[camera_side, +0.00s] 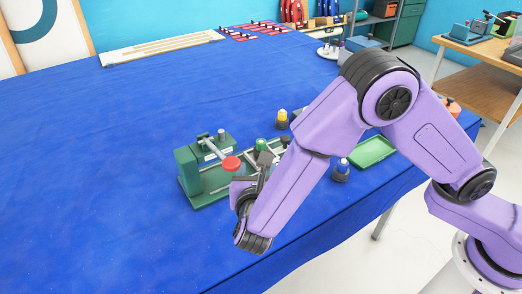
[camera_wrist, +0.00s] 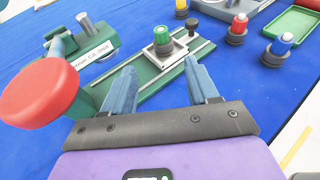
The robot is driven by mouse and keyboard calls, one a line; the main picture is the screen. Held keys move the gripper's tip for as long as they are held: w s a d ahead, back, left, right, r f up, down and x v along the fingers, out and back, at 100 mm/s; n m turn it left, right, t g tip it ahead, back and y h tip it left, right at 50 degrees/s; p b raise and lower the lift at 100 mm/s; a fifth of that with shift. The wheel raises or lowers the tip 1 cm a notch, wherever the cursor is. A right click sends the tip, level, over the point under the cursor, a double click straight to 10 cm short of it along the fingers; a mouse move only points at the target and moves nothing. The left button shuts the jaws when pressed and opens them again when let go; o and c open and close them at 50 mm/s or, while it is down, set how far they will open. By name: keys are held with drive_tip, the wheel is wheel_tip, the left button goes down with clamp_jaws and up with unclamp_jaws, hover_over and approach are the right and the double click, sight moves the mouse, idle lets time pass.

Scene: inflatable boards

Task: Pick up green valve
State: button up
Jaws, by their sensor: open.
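In the side view the green valve (camera_side: 261,144) shows just above my gripper. My gripper (camera_wrist: 163,84) is open, its two blue-grey fingers apart and nothing between them. In the wrist view the valve lies beyond the fingertips, roughly in line with the gap. In the side view my gripper (camera_side: 265,165) is at the fixture's right part, and my arm hides some of the fixture there.
A red round knob (camera_wrist: 42,92) juts up close left of my gripper. A yellow valve (camera_wrist: 181,8), a red valve (camera_wrist: 237,26) and a blue valve (camera_wrist: 282,44) stand in dark bases on the blue cloth. A green tray (camera_side: 371,152) lies at right.

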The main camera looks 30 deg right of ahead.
sight(261, 145)
drive_tip(key=x, duration=1)
drive_tip(key=shift+d, duration=0.1)
drive_tip(key=shift+x, duration=2.9)
drive_tip(key=shift+r, duration=0.15)
clamp_jaws()
